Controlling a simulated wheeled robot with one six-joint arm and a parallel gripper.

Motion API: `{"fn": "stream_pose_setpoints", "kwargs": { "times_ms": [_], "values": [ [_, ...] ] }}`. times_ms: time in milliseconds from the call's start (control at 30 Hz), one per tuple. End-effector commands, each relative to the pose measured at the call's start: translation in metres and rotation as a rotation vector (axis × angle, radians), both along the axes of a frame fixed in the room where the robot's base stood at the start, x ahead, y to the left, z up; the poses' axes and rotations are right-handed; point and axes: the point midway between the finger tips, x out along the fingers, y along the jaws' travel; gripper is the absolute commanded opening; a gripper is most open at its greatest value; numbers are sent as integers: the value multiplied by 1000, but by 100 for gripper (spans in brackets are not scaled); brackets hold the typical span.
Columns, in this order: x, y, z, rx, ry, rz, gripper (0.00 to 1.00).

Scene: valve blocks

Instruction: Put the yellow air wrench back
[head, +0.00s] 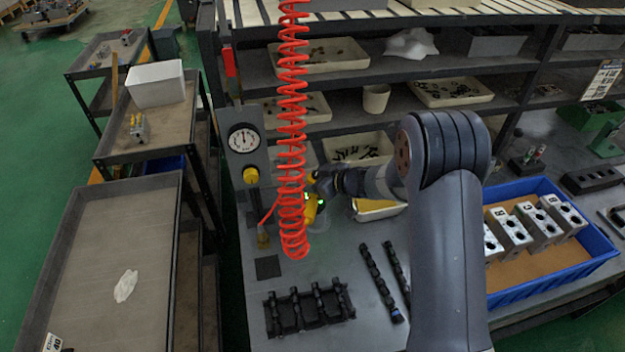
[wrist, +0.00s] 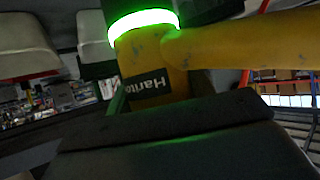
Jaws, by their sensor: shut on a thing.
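The yellow air wrench (head: 311,210) is beside the red coiled hose (head: 292,120) in the head view, partly hidden behind the coils. My gripper (head: 322,186) is shut on it, above the grey bench. In the wrist view the wrench (wrist: 200,50) fills the upper middle, with a glowing green ring, a dark label and a yellow part reaching right. A dark part of my gripper (wrist: 180,135) covers the lower middle of that view. The wrench's lower end and any holder for it are not clear.
A pressure gauge (head: 243,139) with a yellow knob (head: 250,176) stands left of the hose. A black rack (head: 308,310) and dark bars lie on the bench in front. A blue crate (head: 560,280) with metal blocks is at right. Shelves with trays are behind.

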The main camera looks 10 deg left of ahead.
Motion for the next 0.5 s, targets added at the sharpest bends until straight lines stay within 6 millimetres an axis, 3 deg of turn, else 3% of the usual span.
{"fn": "stream_pose_setpoints", "kwargs": {
  "times_ms": [500],
  "values": [
    [1,1,-9,4,-4,0,9]
  ]
}}
